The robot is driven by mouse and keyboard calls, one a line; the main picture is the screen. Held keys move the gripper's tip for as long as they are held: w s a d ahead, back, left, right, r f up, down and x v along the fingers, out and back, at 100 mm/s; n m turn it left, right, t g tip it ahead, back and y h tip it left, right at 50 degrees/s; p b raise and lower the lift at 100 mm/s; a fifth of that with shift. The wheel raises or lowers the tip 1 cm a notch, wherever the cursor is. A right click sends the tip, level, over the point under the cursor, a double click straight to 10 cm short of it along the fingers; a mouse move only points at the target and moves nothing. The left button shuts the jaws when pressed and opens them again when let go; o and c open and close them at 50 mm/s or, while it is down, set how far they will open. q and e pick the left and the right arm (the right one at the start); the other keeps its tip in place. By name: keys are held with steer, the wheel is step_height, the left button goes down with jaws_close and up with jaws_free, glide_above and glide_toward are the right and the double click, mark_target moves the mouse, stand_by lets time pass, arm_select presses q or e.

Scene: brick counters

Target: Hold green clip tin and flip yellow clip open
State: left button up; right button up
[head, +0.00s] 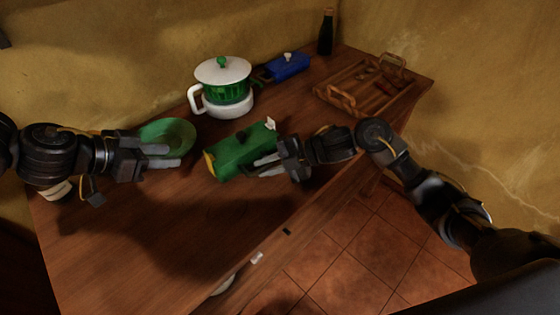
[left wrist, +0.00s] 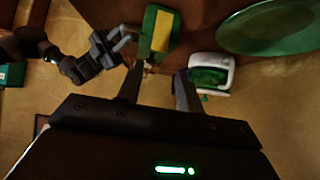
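The green clip tin (head: 235,153) lies on the wooden counter, its long side slanting up to the right. Its yellow clip (head: 209,164) is at the left end and shows as a yellow strip in the left wrist view (left wrist: 161,32). My right gripper (head: 262,166) is at the tin's right front side, its fingers apart and overlapping the tin's edge; whether they grip it is unclear. My left gripper (head: 170,156) is open and empty, left of the tin and in front of the green plate. Its spread fingers show in the left wrist view (left wrist: 158,88).
Behind stand a white and green lidded pot (head: 224,92), a blue box (head: 288,66) and a dark bottle (head: 326,32). A wooden tray (head: 330,97) is at the back right. The green plate (head: 178,131) lies behind my left gripper.

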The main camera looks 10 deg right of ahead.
steer(key=shift+a+f, duration=0.15)
steer(key=shift+a, duration=0.15)
steer(key=shift+c, duration=0.4)
jaws_close()
